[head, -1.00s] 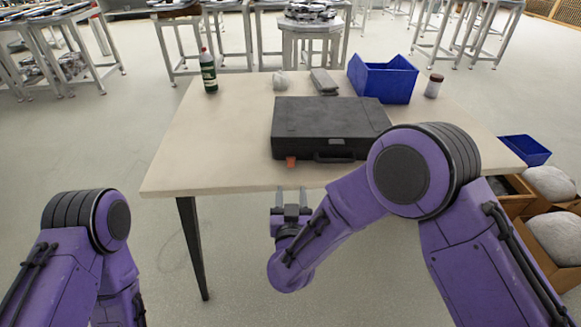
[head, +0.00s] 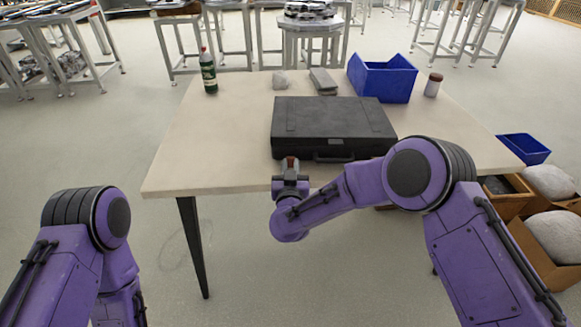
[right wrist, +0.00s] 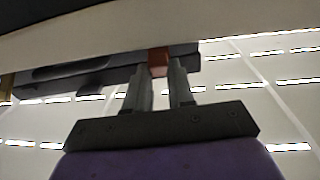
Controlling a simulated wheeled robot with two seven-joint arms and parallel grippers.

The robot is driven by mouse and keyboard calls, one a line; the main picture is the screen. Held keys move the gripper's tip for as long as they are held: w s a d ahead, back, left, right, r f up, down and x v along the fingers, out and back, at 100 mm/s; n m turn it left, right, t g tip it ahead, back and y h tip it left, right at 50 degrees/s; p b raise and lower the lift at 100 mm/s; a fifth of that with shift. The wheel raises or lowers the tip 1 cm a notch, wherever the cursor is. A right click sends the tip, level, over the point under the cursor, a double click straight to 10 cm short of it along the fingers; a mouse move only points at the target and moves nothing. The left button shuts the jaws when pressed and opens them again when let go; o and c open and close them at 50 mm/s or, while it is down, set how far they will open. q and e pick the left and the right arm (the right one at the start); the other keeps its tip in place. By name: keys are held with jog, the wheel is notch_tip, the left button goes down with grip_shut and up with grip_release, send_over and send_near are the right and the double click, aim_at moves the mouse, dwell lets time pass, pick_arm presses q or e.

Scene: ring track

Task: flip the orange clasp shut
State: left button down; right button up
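The orange clasp (head: 290,162) is on the front face of a black case (head: 330,119), near its left end. It also shows as an orange-red block in the right wrist view (right wrist: 158,60). My right gripper (head: 290,169) is at the front of the case. In the right wrist view its two fingers (right wrist: 163,68) are close together, one on each side of the clasp, and look shut on it. The clasp's lower part is hidden by the gripper. My left gripper is out of view; only the left arm shows.
The case lies on a pale table (head: 200,150) with a dark handle (head: 333,156) at its front. The table's left part is clear.

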aim_at(291, 160)
grip_shut()
jog(key=shift+r+p, duration=0.25)
jog(key=shift+p, duration=0.15)
jog(key=r+g+p, duration=0.1)
jog(key=g+p, duration=0.1)
jog(key=p, duration=0.2)
jog(key=w+r+g+p, duration=0.1)
jog(key=g+p, duration=0.1)
jog(key=p, duration=0.2)
jog(key=w+r+g+p, duration=0.1)
jog(key=g+p, duration=0.1)
jog(key=p, duration=0.2)
jog(key=shift+d+r+y+p, duration=0.1)
jog(key=shift+r+y+p, duration=0.2)
jog(key=shift+y, duration=0.1)
jog(key=shift+w+g+p, duration=0.25)
jog(key=shift+g+p, duration=0.25)
jog(key=shift+p, duration=0.2)
jog(key=shift+f, duration=0.1)
jog(key=o, duration=0.7)
grip_release()
jog(key=shift+o, duration=0.2)
jog(key=b+v, duration=0.1)
jog(key=v, duration=0.9)
jog(key=shift+s, duration=0.15)
